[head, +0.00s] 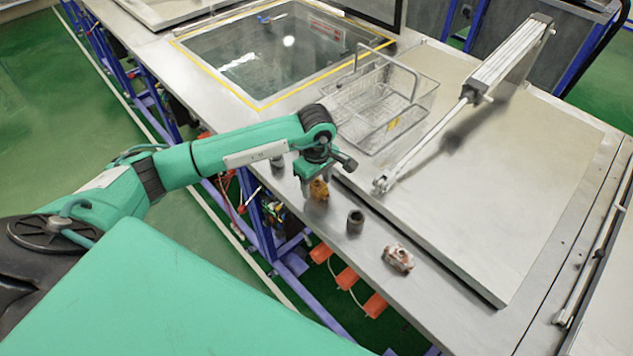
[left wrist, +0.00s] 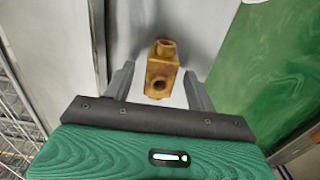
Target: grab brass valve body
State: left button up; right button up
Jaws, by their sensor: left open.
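The brass valve body (head: 319,190) is a small golden-brown fitting on the steel bench near its front edge. In the left wrist view the brass valve body (left wrist: 160,70) shows round openings and lies between my two fingers, nearer the right one in height but with gaps on both sides. My left gripper (head: 312,186) is right over it, pointing down; it also shows in the left wrist view (left wrist: 160,88), with its fingers apart. I cannot tell whether a finger touches the brass. My right gripper is not in view.
A dark cylindrical fitting (head: 355,222) and a red-and-white part (head: 399,259) stand to the right on the bench. A grey part (head: 277,162) is left of my gripper. A wire basket (head: 372,105) and a lid with a pneumatic cylinder (head: 510,55) lie behind.

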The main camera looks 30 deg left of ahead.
pick_arm(q)
jog(key=shift+f, duration=0.45)
grip_shut()
jog(key=shift+r, duration=0.1)
